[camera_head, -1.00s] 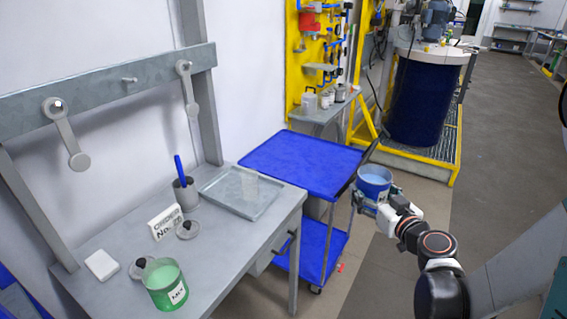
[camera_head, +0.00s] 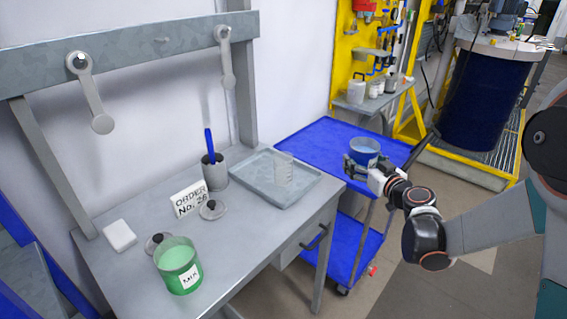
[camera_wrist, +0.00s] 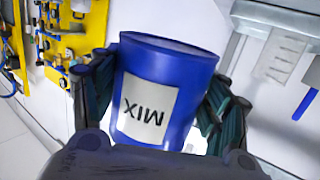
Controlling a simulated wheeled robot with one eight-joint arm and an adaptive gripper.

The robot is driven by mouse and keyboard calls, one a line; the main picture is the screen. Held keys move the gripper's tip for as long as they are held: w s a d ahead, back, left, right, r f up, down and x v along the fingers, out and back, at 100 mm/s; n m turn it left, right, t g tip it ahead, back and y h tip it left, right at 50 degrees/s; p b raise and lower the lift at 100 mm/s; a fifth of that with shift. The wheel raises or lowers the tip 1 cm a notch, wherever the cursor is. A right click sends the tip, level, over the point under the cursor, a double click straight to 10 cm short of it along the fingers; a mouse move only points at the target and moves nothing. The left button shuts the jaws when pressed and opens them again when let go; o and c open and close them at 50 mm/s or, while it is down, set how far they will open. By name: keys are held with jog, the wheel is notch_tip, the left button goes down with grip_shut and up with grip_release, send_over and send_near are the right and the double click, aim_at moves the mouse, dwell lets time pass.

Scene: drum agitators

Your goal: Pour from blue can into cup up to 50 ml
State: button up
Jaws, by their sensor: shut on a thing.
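My gripper (camera_head: 362,170) is shut on the blue can (camera_head: 366,148), which it holds in front of the blue cart. In the wrist view the can (camera_wrist: 160,85) stands a little tilted between the fingers, its MIX label upside down. In the head view pale blue content shows inside its rim. The clear cup (camera_head: 284,172) stands on a grey tray (camera_head: 250,188) on the workbench, left of my gripper. It also shows in the wrist view (camera_wrist: 283,55), with marking lines on its side. Whether it holds anything is too small to tell.
A green MIX can (camera_head: 177,268), lids (camera_head: 212,210), an order sign (camera_head: 188,199) and a holder with a blue-handled tool (camera_head: 215,172) stand on the bench left of the tray. The blue cart (camera_head: 310,140) stands beyond the bench's right end.

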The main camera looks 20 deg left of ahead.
jog(key=shift+n+g+y, duration=0.9)
jog(key=w+a+f+b, duration=0.1)
jog(key=a, duration=0.3)
jog(key=a+f+b, duration=0.1)
jog(key=a, duration=0.4)
jog(key=w+a+f+b, duration=0.1)
jog(key=a, duration=0.3)
jog(key=shift+w+a+f, duration=0.25)
jog(key=shift+w+a, duration=0.05)
jog(key=shift+a, duration=0.05)
jog(key=shift+r, duration=0.15)
jog(key=shift+s+a+r+n+h+p, duration=0.15)
jog(key=shift+a+r+n+p, duration=0.05)
jog(key=shift+r+n+p, duration=0.2)
jog(key=shift+s+a+r+n+h+p, duration=0.15)
jog(key=shift+n+p, duration=0.1)
jog(key=shift+n, duration=0.25)
jog(key=r+p, duration=0.1)
jog(key=r+n+p, duration=0.1)
jog(key=r, duration=0.1)
jog(key=a+r+n+h+p, duration=0.1)
jog(key=p, duration=0.1)
jog(key=shift+s+r, duration=0.3)
jog(key=shift+s+a+r+n+t+p, duration=0.1)
jog(key=shift+a+r+n+t+p, duration=0.1)
jog(key=shift+r+p, duration=0.2)
jog(key=shift+s+a+r+n+t+p, duration=0.1)
jog(key=shift+r+n+p, duration=0.1)
jog(key=shift+r+p, duration=0.2)
